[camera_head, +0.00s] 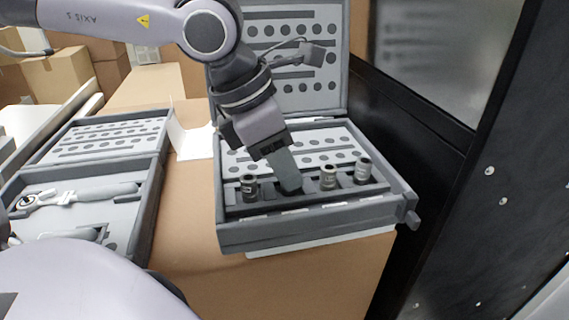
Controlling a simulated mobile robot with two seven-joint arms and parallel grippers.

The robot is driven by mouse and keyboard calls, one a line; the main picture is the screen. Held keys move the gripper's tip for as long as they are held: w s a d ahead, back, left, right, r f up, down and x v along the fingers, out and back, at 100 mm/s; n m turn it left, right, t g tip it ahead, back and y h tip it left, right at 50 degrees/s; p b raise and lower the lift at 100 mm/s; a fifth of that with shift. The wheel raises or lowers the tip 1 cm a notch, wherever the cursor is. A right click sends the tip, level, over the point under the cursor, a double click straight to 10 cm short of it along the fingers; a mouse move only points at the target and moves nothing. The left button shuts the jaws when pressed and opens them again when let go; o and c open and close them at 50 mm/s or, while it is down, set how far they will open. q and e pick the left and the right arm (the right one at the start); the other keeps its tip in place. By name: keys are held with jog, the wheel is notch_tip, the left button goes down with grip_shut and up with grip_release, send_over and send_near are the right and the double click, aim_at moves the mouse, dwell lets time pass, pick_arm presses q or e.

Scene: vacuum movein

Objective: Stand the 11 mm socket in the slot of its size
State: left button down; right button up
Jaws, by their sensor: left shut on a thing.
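My left gripper (289,186) reaches down into the front row of the open grey socket case (310,238). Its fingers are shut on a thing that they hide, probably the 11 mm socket. The fingertips are at the row of slots, between a dark socket (249,188) on the left and a silver-and-dark socket (328,178) on the right. Another socket (362,171) stands at the row's right end. The size marks are too small to read. Whether the held thing is inside a slot is hidden. My right gripper is not in view.
The case lid (290,60) stands open behind. A second open case (150,205) at left holds a ratchet (75,196). A white folded card (190,140) stands between the cases. A dark panel (470,200) rises close on the right.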

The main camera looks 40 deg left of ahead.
pick_arm(q)
jog(key=shift+f, duration=0.2)
jog(key=c, duration=1)
grip_release()
jog(key=shift+o, duration=0.2)
jog(key=shift+r, duration=0.1)
jog(key=shift+r, duration=0.2)
jog(key=v, duration=1.2)
jog(key=shift+p, duration=0.4)
jog(key=shift+s+d+f, duration=0.1)
jog(key=shift+f, duration=0.1)
